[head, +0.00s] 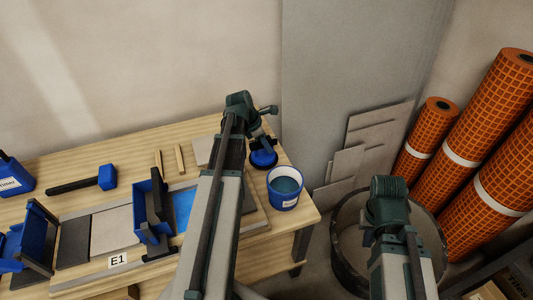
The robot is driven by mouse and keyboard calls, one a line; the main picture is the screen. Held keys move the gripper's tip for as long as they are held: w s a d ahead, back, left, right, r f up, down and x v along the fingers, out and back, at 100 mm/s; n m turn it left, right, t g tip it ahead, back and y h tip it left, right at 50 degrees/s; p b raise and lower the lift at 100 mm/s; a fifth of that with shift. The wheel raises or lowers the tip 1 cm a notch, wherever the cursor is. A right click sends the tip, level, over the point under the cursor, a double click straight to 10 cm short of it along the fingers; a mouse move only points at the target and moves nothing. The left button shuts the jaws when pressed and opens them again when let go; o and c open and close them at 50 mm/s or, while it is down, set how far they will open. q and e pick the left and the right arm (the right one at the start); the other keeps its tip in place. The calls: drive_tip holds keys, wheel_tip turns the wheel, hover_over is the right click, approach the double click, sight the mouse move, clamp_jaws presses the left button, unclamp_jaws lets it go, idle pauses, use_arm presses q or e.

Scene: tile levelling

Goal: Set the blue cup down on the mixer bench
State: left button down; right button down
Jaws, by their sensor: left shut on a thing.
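My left gripper (260,137) is over the right part of the wooden bench (120,150), near its back edge. It is shut on a small round blue cup (263,160), partly hidden by the gripper. I cannot tell whether the cup touches the bench top. My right gripper (389,205) is off the bench at the right, above a dark round tub; its jaws are hidden.
A blue labelled bucket (285,189) with teal contents stands at the bench's right end, just in front of the cup. A blue-headed mallet (85,181), wooden sticks (179,159) and blue clamp-like tools (150,210) lie further left. Orange rolls (485,110) stand at right.

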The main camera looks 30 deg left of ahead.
sight(267, 152)
use_arm(q)
drive_tip(key=shift+f+b, duration=1.15)
drive_tip(key=shift+f, duration=0.4)
drive_tip(key=shift+f, duration=0.2)
drive_tip(key=c, duration=0.7)
unclamp_jaws()
drive_tip(key=shift+r, duration=0.2)
drive_tip(key=p+v, duration=1)
drive_tip(key=v, duration=0.1)
drive_tip(key=shift+w+d, duration=0.1)
drive_tip(key=shift+s+r+p, duration=0.25)
drive_tip(key=shift+r+p, duration=0.25)
drive_tip(key=shift+p, duration=0.1)
